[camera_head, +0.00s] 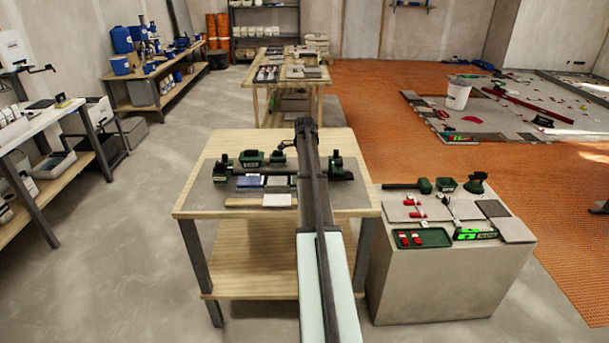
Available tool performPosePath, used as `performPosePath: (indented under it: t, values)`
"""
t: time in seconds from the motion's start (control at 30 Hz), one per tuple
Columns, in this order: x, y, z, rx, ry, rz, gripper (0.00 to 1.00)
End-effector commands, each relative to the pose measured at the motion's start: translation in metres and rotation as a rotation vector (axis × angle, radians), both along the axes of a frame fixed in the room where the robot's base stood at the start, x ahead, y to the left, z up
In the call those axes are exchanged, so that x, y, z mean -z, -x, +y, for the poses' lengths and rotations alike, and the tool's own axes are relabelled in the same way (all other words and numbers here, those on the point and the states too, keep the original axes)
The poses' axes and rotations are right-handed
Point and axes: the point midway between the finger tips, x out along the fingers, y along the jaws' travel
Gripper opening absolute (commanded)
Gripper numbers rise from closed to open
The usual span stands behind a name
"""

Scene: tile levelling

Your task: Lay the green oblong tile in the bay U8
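I cannot pick out a green oblong tile for certain. On the near wooden table (200,208), a grey board (225,197) carries a blue tile (250,181), a dull grey-green piece (277,181) and a white tile (276,200). No bay label is readable, so I cannot tell which place is U8. My arm crosses the table's right part and hides what lies behind it. My gripper's fingers do not show.
Dark green tools and boxes (252,158) stand along the table's back. At right, a grey block (440,280) carries a green tray (436,239) with red pieces and a bright green-lit level (475,234). Another wooden table (262,84) stands behind. Floor at left is clear.

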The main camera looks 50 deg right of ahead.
Motion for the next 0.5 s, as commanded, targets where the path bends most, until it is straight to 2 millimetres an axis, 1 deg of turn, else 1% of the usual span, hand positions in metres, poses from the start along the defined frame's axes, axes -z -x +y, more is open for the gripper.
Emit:
performPosePath:
  t: [0.3, 0.33, 0.5]
  values:
    - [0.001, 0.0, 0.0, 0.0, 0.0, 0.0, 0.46]
    - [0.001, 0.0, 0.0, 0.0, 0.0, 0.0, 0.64]
    - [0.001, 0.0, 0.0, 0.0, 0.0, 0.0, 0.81]
